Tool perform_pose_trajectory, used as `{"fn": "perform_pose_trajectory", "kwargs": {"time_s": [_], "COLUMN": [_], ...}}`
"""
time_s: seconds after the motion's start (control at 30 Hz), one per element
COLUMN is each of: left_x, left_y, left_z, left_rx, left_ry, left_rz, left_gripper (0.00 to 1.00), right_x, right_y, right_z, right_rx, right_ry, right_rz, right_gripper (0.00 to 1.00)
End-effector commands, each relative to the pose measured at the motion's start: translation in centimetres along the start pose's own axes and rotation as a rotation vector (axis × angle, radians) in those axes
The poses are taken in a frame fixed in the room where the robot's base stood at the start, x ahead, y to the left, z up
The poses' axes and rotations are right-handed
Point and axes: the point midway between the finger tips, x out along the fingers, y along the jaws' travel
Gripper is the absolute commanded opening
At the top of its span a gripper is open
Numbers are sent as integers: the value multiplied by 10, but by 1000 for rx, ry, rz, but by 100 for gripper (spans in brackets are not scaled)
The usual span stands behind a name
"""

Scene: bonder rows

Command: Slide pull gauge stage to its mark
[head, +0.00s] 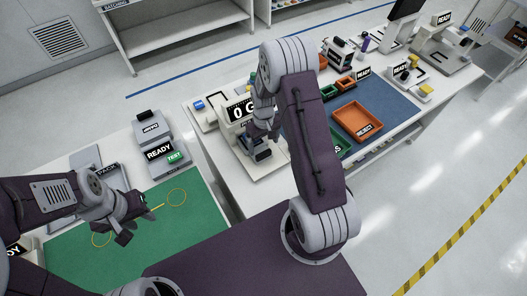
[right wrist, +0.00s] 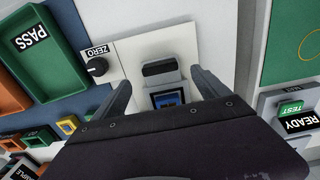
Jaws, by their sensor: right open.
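The pull gauge, with its "0 G" display (head: 241,112), stands on the white bench. Its stage, a grey block with a black grip bar (right wrist: 160,68) and a blue-framed pad (right wrist: 167,98), lies on a white base plate (right wrist: 130,50). My right gripper (right wrist: 162,90) is open; in the right wrist view its fingers are on either side of the stage. I cannot tell whether they touch it. In the head view the right gripper (head: 262,132) partly hides the stage. The stage's mark cannot be made out. My left gripper (head: 137,225) is open and empty above the green mat.
A ZERO knob (right wrist: 97,66) is left of the stage in the wrist view. A green PASS tray (right wrist: 45,50) and an orange REJECT tray (head: 357,121) are on the blue mat. A READY/TEST unit (head: 165,158) stands beside the green mat (head: 195,235).

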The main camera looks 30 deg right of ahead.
Motion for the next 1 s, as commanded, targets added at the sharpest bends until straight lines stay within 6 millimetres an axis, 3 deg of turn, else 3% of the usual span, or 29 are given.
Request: {"fn": "perform_pose_trajectory", "kwargs": {"time_s": [0.3,0.67,0.9,0.97,1.0], "left_x": [-17,-17,-17,-17,-17], "left_y": [0,0,0,0,0], "left_z": [-2,-2,-2,-2,-2], "left_rx": [0,0,0,0,0], "left_ry": [0,0,0,0,0], "left_rz": [0,0,0,0,0], "left_gripper": [36,36,36,36,36], "right_x": [59,69,69,69,69], "right_y": [0,0,0,0,0], "right_z": [1,0,0,0,0], "right_rx": [1,2,2,2,2], "right_ry": [-3,0,0,0,0], "right_rz": [-1,0,0,0,0], "right_gripper": [85,85,19,2,0]}}
